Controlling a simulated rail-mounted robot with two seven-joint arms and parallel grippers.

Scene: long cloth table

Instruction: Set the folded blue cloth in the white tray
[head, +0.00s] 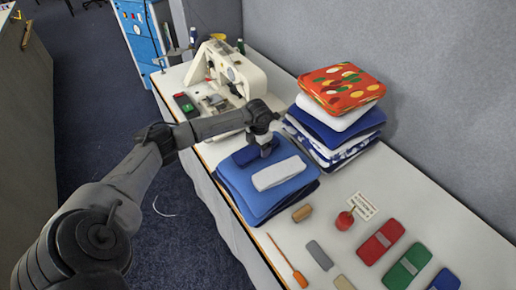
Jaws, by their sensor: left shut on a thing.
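My left gripper (265,149) comes in from the left and is shut on a small dark blue folded cloth (243,157). The gripper hides part of this cloth. The cloth is over the back left part of a larger blue folded stack (241,190); I cannot tell whether it touches the stack. A small white folded piece (279,174) lies on the same stack, just in front of the gripper. I cannot make out a white tray. My right gripper is not in view.
A cream sewing machine (232,72) stands behind the gripper. A tall pile of folded cloths (338,122) with a red patterned top stands to the right. Red (380,241) and green (407,266) bundles, a pincushion (345,220) and small tools lie in front.

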